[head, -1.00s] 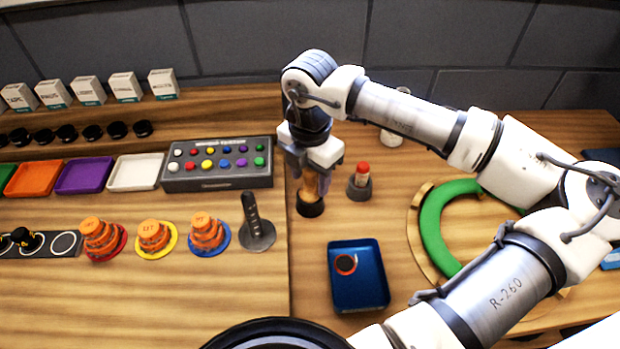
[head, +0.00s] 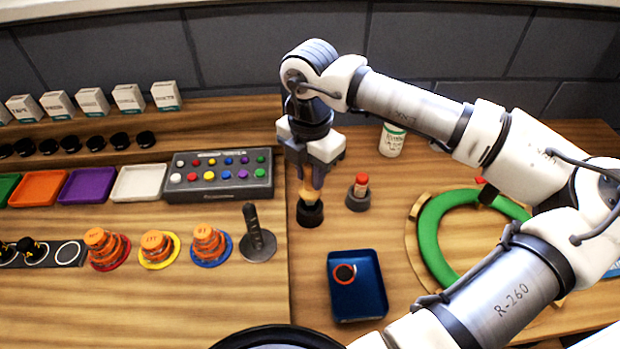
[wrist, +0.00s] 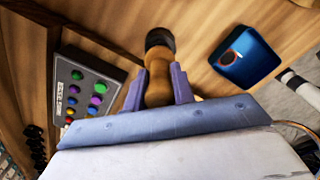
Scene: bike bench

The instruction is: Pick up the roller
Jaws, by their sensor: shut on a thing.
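The roller (head: 312,194) shows as an upright tan wooden handle at the middle of the head view. Its lower end meets a black round cup (head: 310,214) on the bench. My gripper (head: 312,184) points down over it, shut on the wooden handle. In the wrist view the handle (wrist: 158,82) lies between the two purple fingers (wrist: 158,88), with the dark cup (wrist: 160,39) beyond its far end. The roller's lower end is hidden, and I cannot tell whether it is seated in the cup or lifted.
A red-capped item in a grey holder (head: 358,195) stands close to the right. A blue tray (head: 358,305) with a dark, red-rimmed disc lies in front. A black post (head: 255,235) and a button box (head: 220,178) are left. A green ring (head: 432,240) lies right.

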